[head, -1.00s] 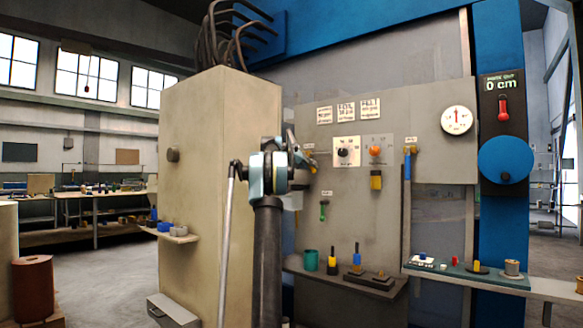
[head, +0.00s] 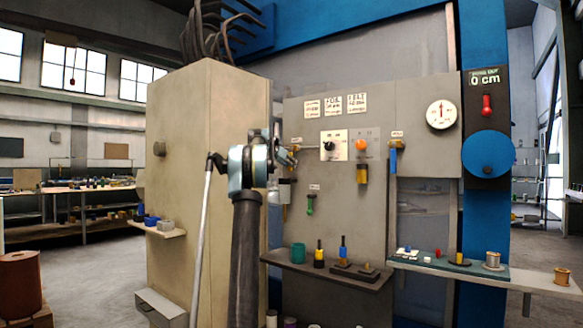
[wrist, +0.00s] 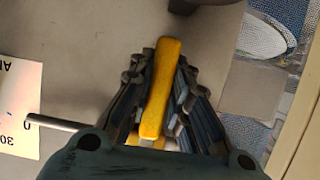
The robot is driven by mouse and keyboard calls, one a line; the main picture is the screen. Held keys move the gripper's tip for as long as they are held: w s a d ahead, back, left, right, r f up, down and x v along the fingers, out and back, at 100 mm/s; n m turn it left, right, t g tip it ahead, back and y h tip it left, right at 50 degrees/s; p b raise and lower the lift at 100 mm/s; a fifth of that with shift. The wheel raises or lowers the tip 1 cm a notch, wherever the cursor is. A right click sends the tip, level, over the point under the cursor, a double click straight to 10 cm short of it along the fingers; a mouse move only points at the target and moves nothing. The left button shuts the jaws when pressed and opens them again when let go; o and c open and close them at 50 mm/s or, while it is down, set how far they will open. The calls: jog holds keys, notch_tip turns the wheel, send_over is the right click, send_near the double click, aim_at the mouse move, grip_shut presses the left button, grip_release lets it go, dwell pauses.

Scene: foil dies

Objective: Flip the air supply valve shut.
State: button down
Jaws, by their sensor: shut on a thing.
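The air supply valve's yellow lever (wrist: 160,90) shows in the wrist view, standing nearly upright and leaning slightly right at the top. It lies between the two fingers of my gripper (wrist: 163,100), which is shut on it. In the head view my gripper (head: 290,155) is at the left part of the grey panel (head: 425,125), near the beige cabinet's edge. There the lever is mostly hidden behind the gripper, and its exact angle cannot be told.
A dial plate with a black knob (head: 329,146) and an orange button (head: 361,145) are right of my gripper. A green-handled fitting (head: 310,204) hangs below. The beige cabinet (head: 190,130) stands close on the left. A shelf (head: 325,274) with small tools juts out below.

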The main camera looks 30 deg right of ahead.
jog(key=shift+w+a+f, duration=0.15)
jog(key=shift+w+a, duration=0.1)
jog(key=shift+w, duration=0.05)
jog(key=c, duration=1.5)
grip_release()
jog(key=shift+w+f, duration=0.15)
jog(key=shift+d, duration=0.1)
jog(key=shift+s+a+r, duration=0.25)
jog(key=v, duration=1.1)
jog(key=shift+a, duration=0.25)
